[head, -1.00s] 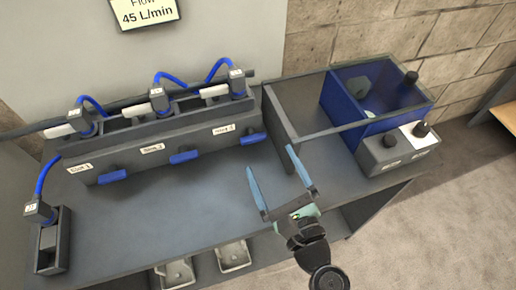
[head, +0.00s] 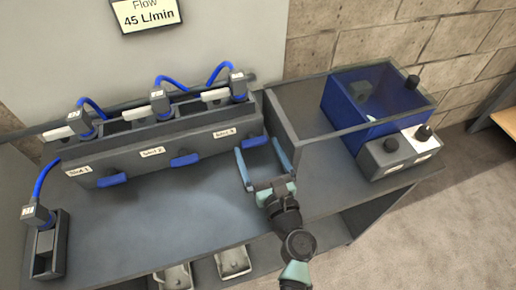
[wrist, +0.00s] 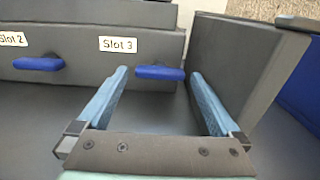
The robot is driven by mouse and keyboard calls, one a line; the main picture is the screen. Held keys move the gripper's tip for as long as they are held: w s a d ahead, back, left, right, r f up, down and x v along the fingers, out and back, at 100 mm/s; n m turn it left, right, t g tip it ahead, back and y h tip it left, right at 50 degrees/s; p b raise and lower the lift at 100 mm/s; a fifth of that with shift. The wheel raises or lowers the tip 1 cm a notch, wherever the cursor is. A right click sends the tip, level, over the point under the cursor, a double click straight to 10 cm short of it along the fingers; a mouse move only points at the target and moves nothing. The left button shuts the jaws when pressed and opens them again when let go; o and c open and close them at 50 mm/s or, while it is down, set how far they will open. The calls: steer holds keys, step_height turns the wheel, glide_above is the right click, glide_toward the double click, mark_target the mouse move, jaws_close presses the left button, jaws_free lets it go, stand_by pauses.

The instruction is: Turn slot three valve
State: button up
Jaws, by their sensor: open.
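The slot three valve is a blue handle (head: 255,142) on the front of the grey slot block, below the label "Slot 3" (head: 224,132). The handle lies roughly level and also shows in the wrist view (wrist: 160,73). My gripper (head: 257,147) is open, with light blue fingers pointing at the block. The slot two handle (head: 185,160) and slot one handle (head: 112,180) are also level.
A grey bin wall (wrist: 237,75) stands close to the right of my gripper. Behind it is a blue bin (head: 375,105), with a control box (head: 385,157) in front. A separate holder with a plug (head: 45,245) stands at the left. The bench top (head: 170,215) is clear.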

steer(key=shift+w+a, duration=0.15)
steer(key=shift+w, duration=0.2)
steer(key=c, duration=1.2)
steer(key=shift+o, duration=0.2)
